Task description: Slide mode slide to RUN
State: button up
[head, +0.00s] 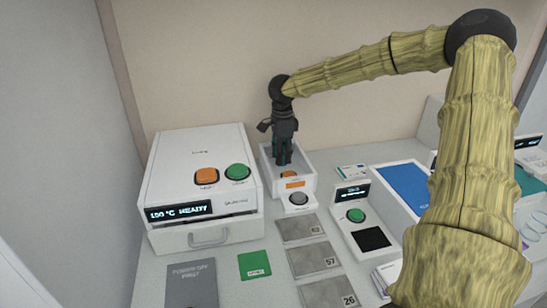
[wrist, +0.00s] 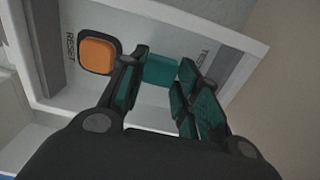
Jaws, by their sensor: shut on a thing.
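My gripper (head: 283,160) reaches down into an open white box (head: 304,158) right of the large white machine. In the wrist view its fingers (wrist: 163,72) are shut on a small teal block (wrist: 160,71), which I take to be the mode slide. The block sits at the recessed panel of the box, between an orange button (wrist: 97,56) marked RESET and a partly hidden label at the right. I cannot read RUN anywhere. In the head view the fingers hide the slide.
The large white machine (head: 195,165) has an orange and a green button and a display reading READY. A grey button (head: 299,198) stands in front of the box. Grey numbered plates (head: 302,228) lie nearer. The box walls rise close around my fingers.

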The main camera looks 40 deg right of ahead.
jog(key=shift+s+d+r+p, duration=0.1)
jog(key=shift+s+d+p, duration=0.15)
jog(key=shift+d+p, duration=0.35)
jog(key=shift+s+d+r+p, duration=0.1)
jog(key=shift+s+d+p, duration=0.15)
jog(key=shift+d+p, duration=0.3)
jog(key=shift+d, duration=0.1)
jog(key=o, duration=0.6)
jog(key=shift+c, duration=0.2)
jog(key=shift+o, duration=0.2)
jog(key=shift+f, duration=0.15)
jog(key=shift+s, duration=0.1)
notch_tip(320, 180, up, 7)
jog(key=p, duration=0.7)
